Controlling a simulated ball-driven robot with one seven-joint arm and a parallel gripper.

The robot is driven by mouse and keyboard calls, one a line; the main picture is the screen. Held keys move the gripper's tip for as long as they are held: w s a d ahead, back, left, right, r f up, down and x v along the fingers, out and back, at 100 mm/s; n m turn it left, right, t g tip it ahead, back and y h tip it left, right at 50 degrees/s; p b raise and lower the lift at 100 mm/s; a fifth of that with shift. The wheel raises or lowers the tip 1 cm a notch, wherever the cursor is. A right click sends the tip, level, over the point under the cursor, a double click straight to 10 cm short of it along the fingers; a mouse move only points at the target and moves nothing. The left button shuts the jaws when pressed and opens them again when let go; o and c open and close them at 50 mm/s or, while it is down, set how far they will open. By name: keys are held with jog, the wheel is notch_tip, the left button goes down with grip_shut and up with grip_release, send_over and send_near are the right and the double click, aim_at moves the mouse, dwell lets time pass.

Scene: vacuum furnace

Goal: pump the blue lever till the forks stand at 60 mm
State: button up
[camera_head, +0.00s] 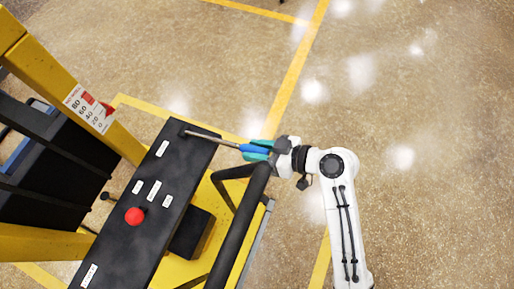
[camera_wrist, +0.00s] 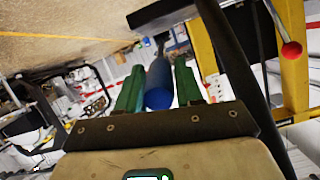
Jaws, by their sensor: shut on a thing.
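The pump lever is a thin metal rod (camera_head: 208,137) with a blue grip (camera_head: 254,149), pivoting at the far end of the black top panel. It lies nearly level, pointing right in the head view. My gripper (camera_head: 262,149) is shut on the blue grip, with green fingers on both sides. In the wrist view the grip (camera_wrist: 159,84) sits between the two green fingers (camera_wrist: 158,90). The height scale (camera_head: 88,108), marked 0 to 80, is on the yellow mast. The forks are not clearly visible.
A black handlebar (camera_head: 240,225) runs close below my gripper. Open floor with yellow lines lies right and behind.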

grip_shut()
jog(key=shift+f, duration=0.15)
jog(key=f+b, duration=0.2)
jog(key=b, duration=0.1)
jog(key=shift+d+y, duration=0.2)
jog(key=shift+y, duration=0.1)
notch_tip(320, 180, down, 10)
jog(key=t+y+b, duration=0.1)
jog(key=y+b, duration=0.3)
jog(key=b, duration=1.6)
jog(key=shift+a+r+t+y+b, duration=0.15)
jog(key=shift+r+t+y+b, duration=0.15)
jog(key=shift+t+b, duration=0.1)
